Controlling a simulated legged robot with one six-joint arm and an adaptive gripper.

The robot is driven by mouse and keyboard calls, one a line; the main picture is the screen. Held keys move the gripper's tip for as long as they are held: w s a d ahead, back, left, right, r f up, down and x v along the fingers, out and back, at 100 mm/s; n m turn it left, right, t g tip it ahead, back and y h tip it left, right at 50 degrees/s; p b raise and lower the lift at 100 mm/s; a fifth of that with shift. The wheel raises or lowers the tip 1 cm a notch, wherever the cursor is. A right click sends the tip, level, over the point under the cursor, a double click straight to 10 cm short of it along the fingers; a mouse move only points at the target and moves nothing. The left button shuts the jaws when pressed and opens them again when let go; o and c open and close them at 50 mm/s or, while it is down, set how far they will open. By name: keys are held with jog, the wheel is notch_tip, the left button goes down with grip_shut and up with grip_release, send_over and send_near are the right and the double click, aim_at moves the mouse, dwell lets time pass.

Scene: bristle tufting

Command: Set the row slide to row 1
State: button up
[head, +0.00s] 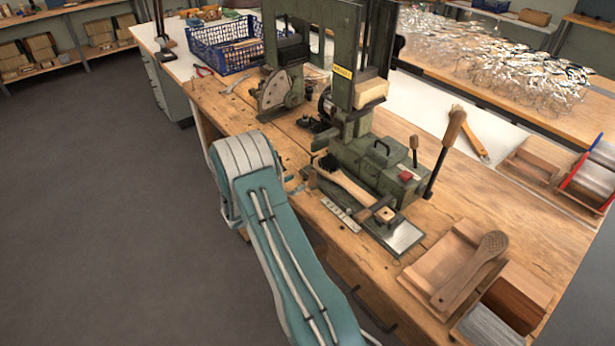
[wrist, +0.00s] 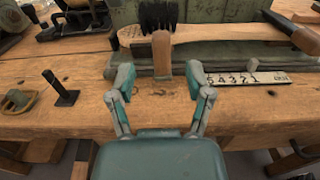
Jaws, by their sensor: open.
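The row slide belongs to the green tufting machine (head: 365,150); its low bed carries a wooden brush (head: 345,183) with a black tuft. In the wrist view an upright wooden knob (wrist: 161,54) stands at the bed's front edge, just below the black bristles (wrist: 158,15). My gripper (wrist: 160,76) is open, its fingers on either side of the knob with gaps visible. Which row is set cannot be read. My arm hides the gripper in the head view.
A black post (wrist: 60,88) and a brass-coloured loop (wrist: 18,101) stand left of my gripper on the wooden bench. A tray with a wooden brush back (head: 470,270) is at the bench's front right. A lever (head: 445,150) rises beside the machine. Bench wood in front is clear.

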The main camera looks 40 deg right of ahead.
jog(key=a, duration=0.5)
jog(key=shift+w, duration=0.3)
jog(key=s+a+r+m+g+y, duration=0.1)
jog(key=s+a+r+m+y, duration=0.35)
jog(key=r, duration=0.35)
jog(key=s+a+r+m+g+y, duration=0.1)
jog(key=s+a+r+m+y, duration=0.3)
jog(key=r, duration=0.3)
jog(key=s+a+r+m+t+y, duration=0.4)
jog(key=s+a+r, duration=0.1)
jog(key=s+a, duration=0.3)
jog(key=s+a+r+m+t+y, duration=0.4)
jog(key=s+a, duration=0.4)
jog(key=a, duration=0.2)
jog(key=shift+s+a+r+t+y, duration=0.15)
jog(key=shift+a+r+t+y, duration=0.25)
jog(key=shift+t+y, duration=0.35)
jog(key=shift+c, duration=0.6)
jog(key=shift+d+m, duration=0.15)
jog(key=shift+m, duration=0.1)
